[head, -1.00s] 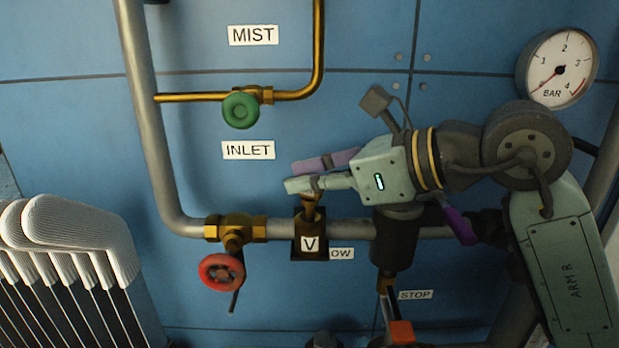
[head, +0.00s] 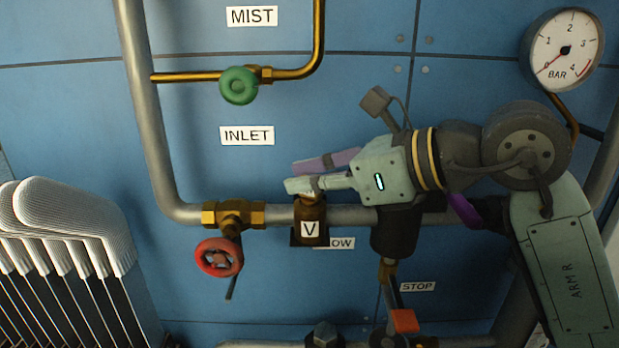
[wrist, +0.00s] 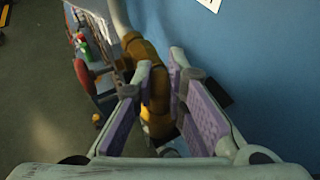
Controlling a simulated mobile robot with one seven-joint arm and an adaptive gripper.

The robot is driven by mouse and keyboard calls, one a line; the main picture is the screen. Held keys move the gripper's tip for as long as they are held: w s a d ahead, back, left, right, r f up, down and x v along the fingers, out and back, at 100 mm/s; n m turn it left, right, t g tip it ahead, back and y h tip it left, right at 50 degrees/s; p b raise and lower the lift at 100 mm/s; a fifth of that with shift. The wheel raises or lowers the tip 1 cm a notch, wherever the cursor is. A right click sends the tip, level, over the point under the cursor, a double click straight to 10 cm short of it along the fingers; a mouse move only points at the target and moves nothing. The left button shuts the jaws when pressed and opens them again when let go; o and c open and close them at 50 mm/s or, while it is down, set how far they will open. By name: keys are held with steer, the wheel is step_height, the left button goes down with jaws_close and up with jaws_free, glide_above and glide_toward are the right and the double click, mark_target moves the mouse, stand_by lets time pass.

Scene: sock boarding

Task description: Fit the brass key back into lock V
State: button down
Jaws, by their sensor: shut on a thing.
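Lock V (head: 296,239) is a dark block with a white V label on the grey horizontal pipe. The brass key (head: 309,209) is a short brass piece standing upright directly above the label. My gripper (head: 304,187) comes in from the right and is shut on the key's upper part. The key's lower end meets the lock, but I cannot tell how deep it sits. In the wrist view, my gripper (wrist: 158,82) has its purple pads either side of brass (wrist: 157,98). The pads hide much of the key and lock.
A red handwheel valve (head: 219,257) is left of the lock, and a green one (head: 239,86) above. A pressure gauge (head: 562,50) is at upper right. A pale ribbed stack (head: 75,225) stands at lower left.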

steer(key=c, duration=1.5)
jaws_free()
steer(key=shift+c, duration=0.2)
steer(key=v, duration=1.2)
steer(key=shift+d, duration=0.1)
